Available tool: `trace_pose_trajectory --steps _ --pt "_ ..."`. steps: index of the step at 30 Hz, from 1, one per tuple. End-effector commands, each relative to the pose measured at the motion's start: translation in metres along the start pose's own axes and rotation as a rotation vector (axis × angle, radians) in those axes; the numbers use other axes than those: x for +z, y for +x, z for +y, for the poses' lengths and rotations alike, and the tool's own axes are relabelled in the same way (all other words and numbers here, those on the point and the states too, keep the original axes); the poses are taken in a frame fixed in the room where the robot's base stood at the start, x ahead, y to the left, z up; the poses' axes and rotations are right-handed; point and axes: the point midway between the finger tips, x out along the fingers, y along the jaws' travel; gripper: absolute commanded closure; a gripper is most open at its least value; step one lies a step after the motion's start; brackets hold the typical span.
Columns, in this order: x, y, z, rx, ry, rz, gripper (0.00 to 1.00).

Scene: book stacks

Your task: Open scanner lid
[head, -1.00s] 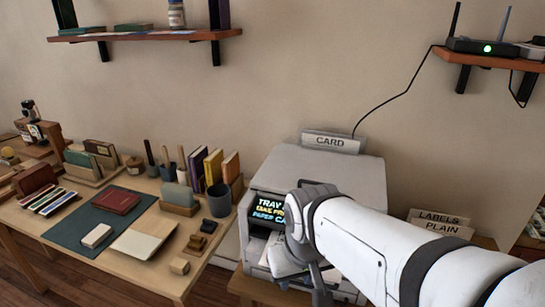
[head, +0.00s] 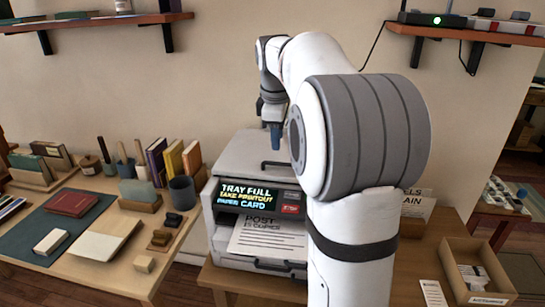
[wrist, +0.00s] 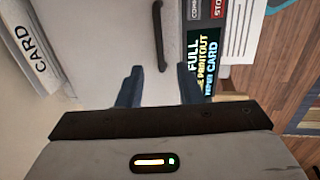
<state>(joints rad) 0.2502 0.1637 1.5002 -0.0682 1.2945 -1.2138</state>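The printer-scanner (head: 222,225) is a pale grey box on a wooden stand, with its flat lid (head: 243,152) closed on top. A dark handle (head: 276,164) runs along the lid's front edge; in the wrist view the handle (wrist: 160,38) lies just ahead of the fingertips. My gripper (head: 275,135) points down above the lid. In the wrist view its two blue fingers (wrist: 158,84) are apart with nothing between them. My arm hides the right part of the scanner and lid.
The scanner's screen (head: 260,196) reads tray full, and a printed sheet (head: 268,236) lies in its output slot. A CARD sign (wrist: 31,45) stands behind the lid. A desk with books and a dark cup (head: 182,192) is at left; a wooden tray (head: 455,260) is at right.

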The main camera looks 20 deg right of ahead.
Motion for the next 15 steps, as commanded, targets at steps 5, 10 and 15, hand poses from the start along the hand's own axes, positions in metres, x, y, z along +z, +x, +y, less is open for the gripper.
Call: trace_pose_trajectory --steps 5,10,15 --pt "0.001 0.024 0.0 -0.002 -0.003 -0.001 0.67" --pt "0.001 0.052 0.0 -0.001 -0.002 -0.001 0.67" --pt "0.001 0.069 0.0 0.0 -0.002 0.0 0.67"
